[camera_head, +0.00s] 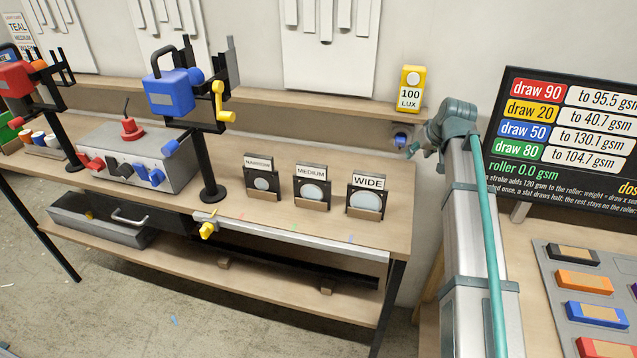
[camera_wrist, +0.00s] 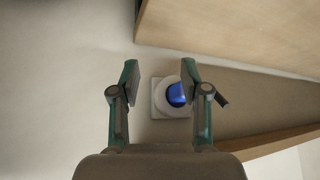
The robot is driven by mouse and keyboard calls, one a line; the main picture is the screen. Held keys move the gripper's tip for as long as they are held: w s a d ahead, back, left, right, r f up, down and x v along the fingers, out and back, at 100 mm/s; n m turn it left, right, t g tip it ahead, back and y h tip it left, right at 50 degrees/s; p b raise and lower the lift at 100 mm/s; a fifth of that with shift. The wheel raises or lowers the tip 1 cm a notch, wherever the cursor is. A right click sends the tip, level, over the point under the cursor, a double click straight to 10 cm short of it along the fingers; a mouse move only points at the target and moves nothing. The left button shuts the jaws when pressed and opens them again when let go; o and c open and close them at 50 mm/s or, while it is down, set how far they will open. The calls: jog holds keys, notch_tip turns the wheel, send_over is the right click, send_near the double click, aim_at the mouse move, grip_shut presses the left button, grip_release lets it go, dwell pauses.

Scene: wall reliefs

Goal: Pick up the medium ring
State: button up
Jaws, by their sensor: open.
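The medium ring (camera_head: 312,192) is a dark square plate with a pale round centre. It stands upright in a small wooden holder under a card reading MEDIUM, between the NARROW and WIDE pieces on the bench top. My gripper (camera_head: 410,148) is at the right end of the bench by the wall, well to the right of the medium ring and apart from it. In the wrist view my gripper (camera_wrist: 160,75) is open and empty, and the medium ring is not in that view.
The narrow ring (camera_head: 261,183) and wide ring (camera_head: 365,198) flank the medium one closely. A blue knob on a white round mount (camera_wrist: 158,100) is by my fingertips. A yellow 100 LUX box (camera_head: 411,88) is above. A black post (camera_head: 207,165) with a blue lamp-like head stands left.

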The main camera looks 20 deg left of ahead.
jog(key=s+a+r+n+g+y+p, duration=0.1)
jog(key=s+a+r+n+g+p, duration=0.1)
jog(key=s+a+r+n, duration=0.4)
jog(key=s+a+r+n+g+p, duration=0.25)
jog(key=s+a, duration=0.25)
jog(key=a, duration=0.4)
jog(key=n+g+p, duration=0.2)
jog(key=n+p, duration=0.1)
jog(key=n, duration=0.2)
send_near(313, 164)
jog(key=x, duration=0.3)
jog(key=p+x, duration=0.1)
jog(key=x, duration=0.1)
jog(key=shift+s+d, duration=0.2)
jog(key=shift+s, duration=0.2)
jog(key=shift+w+p+x, duration=0.2)
jog(key=shift+p+x, duration=0.45)
jog(key=shift+x, duration=0.85)
jog(key=shift+w+p+x, duration=0.15)
jog(key=shift+p+x, duration=0.45)
jog(key=shift+x, duration=0.95)
jog(key=shift+a, duration=0.15)
grip_shut()
